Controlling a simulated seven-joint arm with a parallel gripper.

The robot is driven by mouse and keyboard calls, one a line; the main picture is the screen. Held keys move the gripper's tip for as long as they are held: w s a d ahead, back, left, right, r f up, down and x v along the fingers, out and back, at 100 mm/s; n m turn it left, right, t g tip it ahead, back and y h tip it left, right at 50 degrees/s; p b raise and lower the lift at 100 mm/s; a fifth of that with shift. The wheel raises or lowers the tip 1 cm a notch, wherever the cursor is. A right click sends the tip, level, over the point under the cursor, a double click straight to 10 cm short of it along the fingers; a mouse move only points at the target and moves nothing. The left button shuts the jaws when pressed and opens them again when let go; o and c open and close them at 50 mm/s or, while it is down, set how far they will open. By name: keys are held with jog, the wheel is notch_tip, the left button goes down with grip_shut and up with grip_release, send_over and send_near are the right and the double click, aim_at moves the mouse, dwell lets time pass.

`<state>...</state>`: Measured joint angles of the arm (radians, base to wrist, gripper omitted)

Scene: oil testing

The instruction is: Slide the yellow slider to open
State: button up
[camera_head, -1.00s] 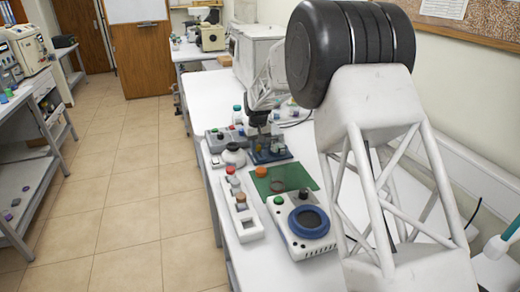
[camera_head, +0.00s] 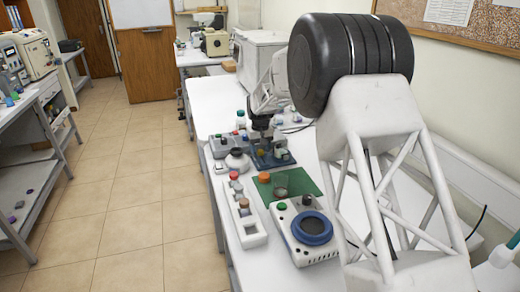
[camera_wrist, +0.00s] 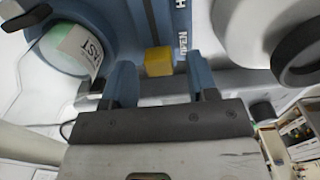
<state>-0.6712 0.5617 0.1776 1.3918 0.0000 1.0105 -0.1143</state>
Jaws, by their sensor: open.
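The yellow slider (camera_wrist: 158,61) is a small yellow block on a blue device (camera_wrist: 175,20) with white lettering, seen in the wrist view. My gripper (camera_wrist: 161,78) is open, with one blue finger to the left of the slider and one to the right. A gap shows between each finger and the slider, and I cannot tell how deep the fingers reach. In the head view my gripper (camera_head: 264,137) is above the blue device (camera_head: 270,160) on the white bench. The slider is too small to make out clearly there.
In the wrist view a green-and-white labelled container (camera_wrist: 65,48) is at left and a white round part (camera_wrist: 297,50) at right.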

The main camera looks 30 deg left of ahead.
aim_at(262, 150)
jog(key=shift+r, duration=3.8)
jog(key=shift+d+r, duration=0.25)
jog(key=shift+d, duration=0.15)
jog(key=s+d+r+m, duration=0.1)
jog(key=s+d+r, duration=0.1)
jog(key=d+r, duration=0.35)
jog(key=s+d+r+m, duration=0.1)
jog(key=d+r, duration=0.1)
jog(key=d, duration=0.7)
jog(key=s+d+r, duration=0.2)
jog(key=d+r, duration=0.1)
jog(key=d, duration=0.4)
jog(key=s+d+r+m+t, duration=0.1)
jog(key=s+d+r, duration=0.2)
jog(key=s+d, duration=0.35)
jog(key=s+d+r+m, duration=0.1)
jog(key=s+d+r, duration=0.2)
jog(key=d, duration=0.7)
jog(key=s+d+m+t, duration=0.1)
jog(key=s+d+m, duration=0.2)
jog(key=s+d, duration=1.25)
jog(key=s+d+f+m, duration=0.1)
jog(key=s+d+f, duration=0.2)
jog(key=s, duration=0.6)
jog(key=s+d+f+m, duration=0.1)
jog(key=s+d+f, duration=0.2)
jog(key=s, duration=0.6)
jog(key=shift+s+d+f+t, duration=0.3)
jog(key=shift+s+d, duration=0.05)
jog(key=shift+d, duration=0.75)
